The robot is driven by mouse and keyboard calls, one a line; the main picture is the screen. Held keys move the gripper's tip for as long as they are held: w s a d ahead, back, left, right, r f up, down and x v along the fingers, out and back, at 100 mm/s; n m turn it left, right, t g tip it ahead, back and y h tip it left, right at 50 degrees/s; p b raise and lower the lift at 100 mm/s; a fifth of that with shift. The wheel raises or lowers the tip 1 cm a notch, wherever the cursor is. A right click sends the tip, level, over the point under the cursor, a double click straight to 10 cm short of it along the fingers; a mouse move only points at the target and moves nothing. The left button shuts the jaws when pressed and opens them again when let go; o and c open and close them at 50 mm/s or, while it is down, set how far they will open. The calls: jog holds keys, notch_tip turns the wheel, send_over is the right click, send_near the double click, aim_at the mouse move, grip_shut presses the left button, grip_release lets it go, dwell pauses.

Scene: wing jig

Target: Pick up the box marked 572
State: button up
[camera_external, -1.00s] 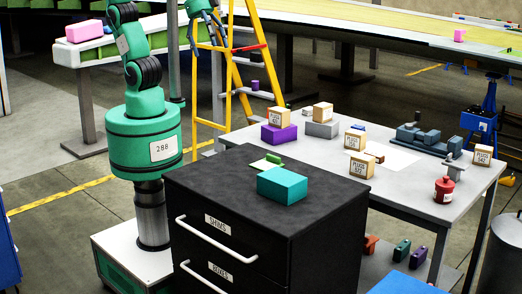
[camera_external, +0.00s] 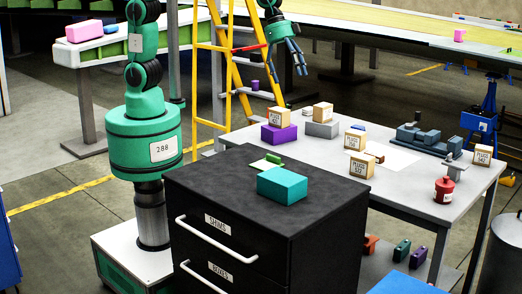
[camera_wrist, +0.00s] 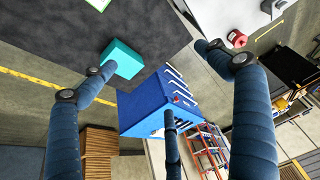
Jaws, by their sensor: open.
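Several small tan boxes with printed labels are on the grey table (camera_external: 415,200). One box (camera_external: 278,118) sits on a purple block, one (camera_external: 355,139) is near the table's middle, one (camera_external: 361,166) is nearer the front edge, and one (camera_external: 482,156) is at the right. Their numbers are too small to read surely, so I cannot tell which is 572. My gripper (camera_external: 292,70) hangs above the far left of the table, fingers spread, empty and apart from the boxes. In the wrist view my gripper (camera_wrist: 160,95) shows three open blue fingers and no labelled box.
A black drawer cabinet (camera_external: 255,215) with a teal block (camera_external: 282,185) stands in front of the table. A purple block (camera_external: 279,133), grey block (camera_external: 322,129), dark fixture (camera_external: 422,138) and red can (camera_external: 444,190) crowd the tabletop. A yellow ladder (camera_external: 222,80) stands behind my gripper.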

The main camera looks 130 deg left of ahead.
jog(key=w+a+f, duration=0.8)
jog(key=a+f, duration=0.4)
jog(key=a, duration=0.1)
send_near(359, 156)
jog(key=r, duration=0.2)
jog(key=shift+s+d+n, duration=0.2)
jog(key=shift+d+n, duration=0.1)
jog(key=shift+f, duration=0.2)
jog(key=shift+b+x, duration=0.6)
jog(key=shift+x, duration=3.55)
jog(key=shift+a+f, duration=0.1)
jog(key=shift+f, duration=0.05)
jog(key=shift+b+x, duration=0.4)
jog(key=shift+x, duration=2.1)
jog(key=shift+s, duration=0.1)
jog(key=shift+c, duration=0.3)
